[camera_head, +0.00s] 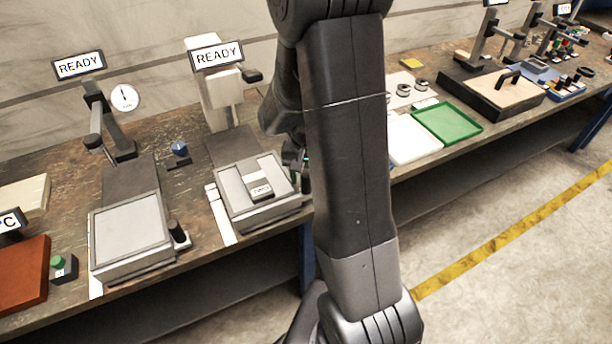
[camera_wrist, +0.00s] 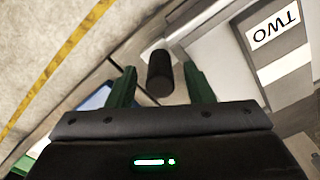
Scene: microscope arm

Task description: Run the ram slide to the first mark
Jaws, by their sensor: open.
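A grey machine bed (camera_head: 255,212) carries a pale top plate with a raised block labelled TWO (camera_head: 261,187); the label also shows in the wrist view (camera_wrist: 274,28). In the wrist view a black cylindrical knob (camera_wrist: 160,75) stands beside this bed. My gripper (camera_wrist: 160,86) is open, its green fingers either side of the knob with gaps visible. In the head view my arm hides most of the gripper and the knob. A white strip (camera_head: 221,215) runs along the bed's left side. I cannot tell which part is the ram slide or where its first mark is.
A similar bed (camera_head: 130,235) with a black knob (camera_head: 178,233) stands to the left. READY signs stand above both stations, the right one on a pale column (camera_head: 215,95). A white tray (camera_head: 413,138) and green tray (camera_head: 447,123) lie to the right. Open floor lies in front.

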